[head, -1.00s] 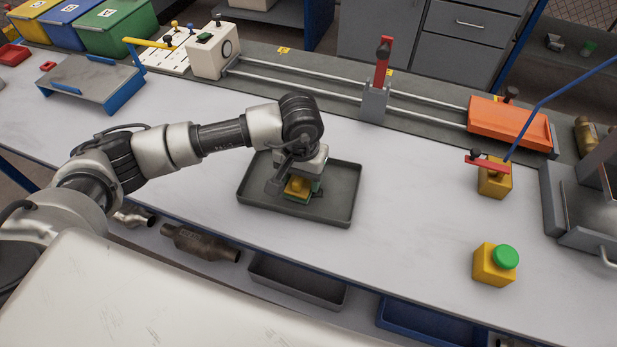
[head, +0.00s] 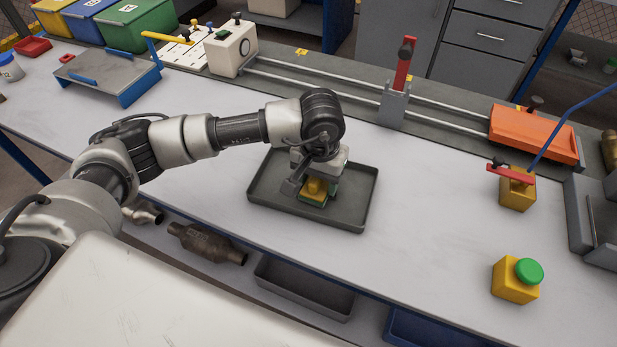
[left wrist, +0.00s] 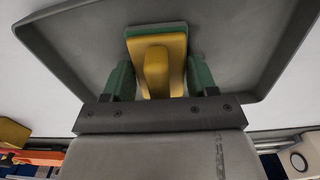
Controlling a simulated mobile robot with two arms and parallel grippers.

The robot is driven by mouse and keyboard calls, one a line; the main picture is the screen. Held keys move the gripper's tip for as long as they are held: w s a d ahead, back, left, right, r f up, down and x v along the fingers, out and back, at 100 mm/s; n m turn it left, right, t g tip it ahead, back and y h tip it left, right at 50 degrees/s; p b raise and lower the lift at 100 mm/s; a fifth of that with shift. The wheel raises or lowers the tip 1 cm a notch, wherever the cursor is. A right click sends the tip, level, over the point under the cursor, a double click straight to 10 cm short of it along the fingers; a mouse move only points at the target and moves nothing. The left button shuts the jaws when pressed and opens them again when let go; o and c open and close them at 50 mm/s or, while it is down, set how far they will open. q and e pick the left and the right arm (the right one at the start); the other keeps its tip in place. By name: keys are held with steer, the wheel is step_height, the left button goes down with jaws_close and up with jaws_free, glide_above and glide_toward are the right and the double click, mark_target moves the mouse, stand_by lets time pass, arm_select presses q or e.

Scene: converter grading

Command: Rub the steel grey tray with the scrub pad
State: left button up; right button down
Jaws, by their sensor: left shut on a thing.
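The steel grey tray (head: 345,212) lies flat on the white bench in the head view, and its raised rim also shows in the left wrist view (left wrist: 275,45). The scrub pad (head: 314,190) has a yellow grip on a green base. My left gripper (head: 316,178) points down over the tray. In the left wrist view the green fingers of the gripper (left wrist: 155,80) are shut on the yellow grip of the scrub pad (left wrist: 156,65). My right gripper is not in view.
A yellow box with a green button (head: 515,280) and a yellow block with a red lever (head: 516,190) stand right of the tray. Rails with a red-handled clamp (head: 398,90) and an orange carriage (head: 535,135) run behind. The bench around the tray is clear.

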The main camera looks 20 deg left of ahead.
arm_select(q)
steer(key=shift+s+d+f, duration=0.1)
steer(key=shift+d+f, duration=0.2)
steer(key=shift+d, duration=0.2)
steer(key=shift+c, duration=0.3)
steer(key=shift+r+p, duration=0.9)
steer(key=shift+r, duration=2.25)
steer(key=shift+r, duration=1.5)
